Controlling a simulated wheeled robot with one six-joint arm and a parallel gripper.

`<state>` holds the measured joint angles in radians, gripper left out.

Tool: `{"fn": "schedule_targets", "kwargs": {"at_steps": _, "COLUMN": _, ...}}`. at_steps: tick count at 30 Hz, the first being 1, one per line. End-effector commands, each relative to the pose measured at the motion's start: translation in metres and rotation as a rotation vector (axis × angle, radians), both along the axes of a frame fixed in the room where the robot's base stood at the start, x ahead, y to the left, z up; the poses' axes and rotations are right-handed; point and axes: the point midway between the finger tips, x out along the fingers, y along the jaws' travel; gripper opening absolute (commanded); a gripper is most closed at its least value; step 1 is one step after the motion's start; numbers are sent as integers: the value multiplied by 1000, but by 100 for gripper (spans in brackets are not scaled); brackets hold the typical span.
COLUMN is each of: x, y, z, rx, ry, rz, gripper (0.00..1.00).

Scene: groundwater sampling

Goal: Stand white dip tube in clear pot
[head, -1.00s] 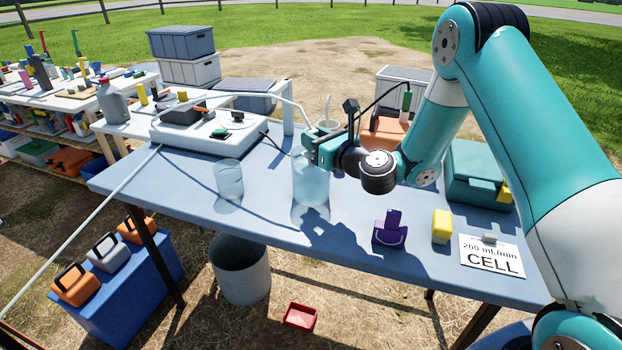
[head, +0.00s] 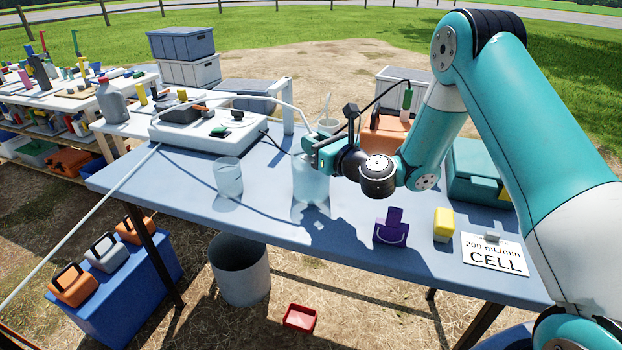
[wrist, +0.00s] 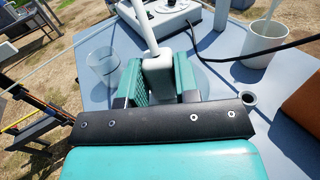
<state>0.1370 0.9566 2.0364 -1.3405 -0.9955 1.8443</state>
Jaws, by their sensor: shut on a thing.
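My gripper (head: 312,150) is shut on the white dip tube (head: 296,108), above the blue table. In the wrist view the jaws (wrist: 160,82) close on a white block (wrist: 157,68) at the tube's end, and the tube runs up from it. A larger clear vessel (head: 311,187) stands on the table directly below my gripper in the head view. Its rim is partly hidden by the gripper. A smaller clear beaker (head: 228,178) stands to its left; it also shows in the wrist view (wrist: 103,64). I cannot tell whether the tube's lower end is inside the larger vessel.
A white pump box (head: 208,128) sits at the back left of the table. A white cup (head: 327,125) is behind my gripper. A purple holder (head: 391,227), a yellow block (head: 444,224) and a CELL card (head: 494,256) lie front right. The front left tabletop is clear.

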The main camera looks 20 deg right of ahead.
Motion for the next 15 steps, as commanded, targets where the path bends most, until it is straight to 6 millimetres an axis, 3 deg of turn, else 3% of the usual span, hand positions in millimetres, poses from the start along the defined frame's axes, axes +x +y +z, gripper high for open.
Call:
{"fn": "schedule_targets", "kwargs": {"at_steps": 10, "x": 0, "y": 0, "z": -2, "rx": 0, "ry": 0, "rz": 0, "gripper": 10}}
{"fn": "schedule_targets", "kwargs": {"at_steps": 11, "x": 0, "y": 0, "z": -2, "rx": 0, "ry": 0, "rz": 0, "gripper": 31}}
{"fn": "schedule_targets", "kwargs": {"at_steps": 15, "x": 0, "y": 0, "z": -2, "rx": 0, "ry": 0, "rz": 0, "gripper": 59}}
